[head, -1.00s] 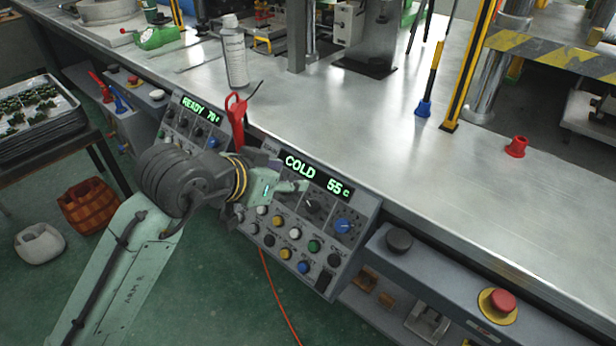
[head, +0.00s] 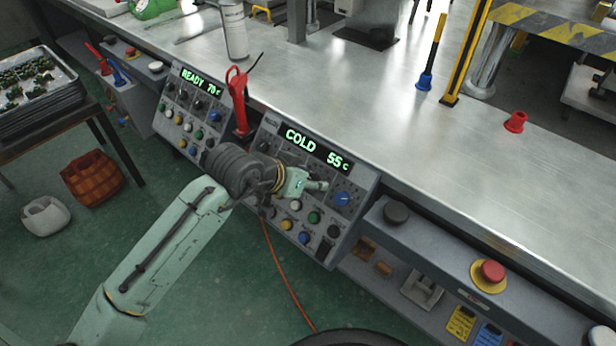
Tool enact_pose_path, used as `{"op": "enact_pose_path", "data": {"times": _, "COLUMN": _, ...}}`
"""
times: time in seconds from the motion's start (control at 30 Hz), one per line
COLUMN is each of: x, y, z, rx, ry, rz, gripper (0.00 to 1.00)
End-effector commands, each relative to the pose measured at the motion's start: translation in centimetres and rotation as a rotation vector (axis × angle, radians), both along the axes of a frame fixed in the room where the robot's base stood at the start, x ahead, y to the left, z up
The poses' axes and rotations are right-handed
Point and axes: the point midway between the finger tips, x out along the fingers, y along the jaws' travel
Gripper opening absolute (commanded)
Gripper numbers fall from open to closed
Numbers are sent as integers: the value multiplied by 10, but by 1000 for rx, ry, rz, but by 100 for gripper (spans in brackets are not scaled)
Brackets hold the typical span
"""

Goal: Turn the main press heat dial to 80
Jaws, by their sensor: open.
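The nearer control panel (head: 342,240) has a green display (head: 316,149) that reads COLD 55 c. Below the display is a row of dials; a blue dial (head: 342,198) shows at its right end. Several coloured buttons sit under the dials. My gripper (head: 322,186) is open and empty in front of the dial row, just left of the blue dial. It hides the middle dial and part of the panel. I cannot tell whether it touches a dial, and the dial markings are too small to read.
A second panel (head: 183,125) to the left reads READY 70 c. A red-handled tool (head: 239,100) stands between the panels. A red emergency button (head: 493,271) is at lower right. A spray can (head: 234,32) and a red cap (head: 515,122) stand on the metal bench (head: 400,130).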

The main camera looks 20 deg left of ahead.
Motion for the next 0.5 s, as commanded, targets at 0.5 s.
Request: {"op": "enact_pose_path", "data": {"times": 0.5, "x": 0, "y": 0, "z": 0, "rx": 0, "ry": -1, "rz": 0, "gripper": 25}}
